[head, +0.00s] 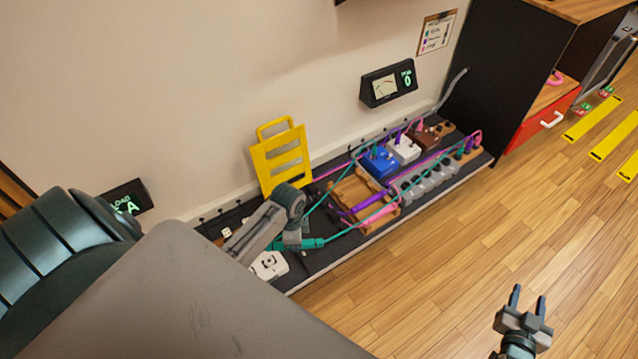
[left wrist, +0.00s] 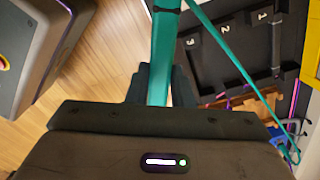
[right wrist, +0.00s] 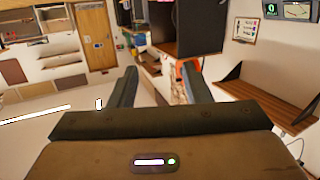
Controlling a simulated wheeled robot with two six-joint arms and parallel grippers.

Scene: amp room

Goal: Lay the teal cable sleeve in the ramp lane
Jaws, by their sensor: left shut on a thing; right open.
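The teal cable sleeve (head: 313,243) is at my left gripper (head: 291,242), over the front left of the dark board. In the left wrist view the teal sleeve (left wrist: 164,50) passes between the shut fingers of the left gripper (left wrist: 160,82). A thin teal cable runs from it to the right across the board. My right gripper (head: 527,301) is open and empty over the wood floor; its spread fingers (right wrist: 160,78) also show in the right wrist view. Yellow strips (head: 592,118) lie on the floor at the far right; I cannot tell which thing has the ramp lane.
The dark board (head: 345,252) holds wooden brackets (head: 352,190), a grey power strip (head: 420,180), a blue box (head: 380,160) and crossing purple and pink cables. A yellow stand (head: 281,160) rises behind. A black cabinet (head: 508,70) stands right. The front floor is clear.

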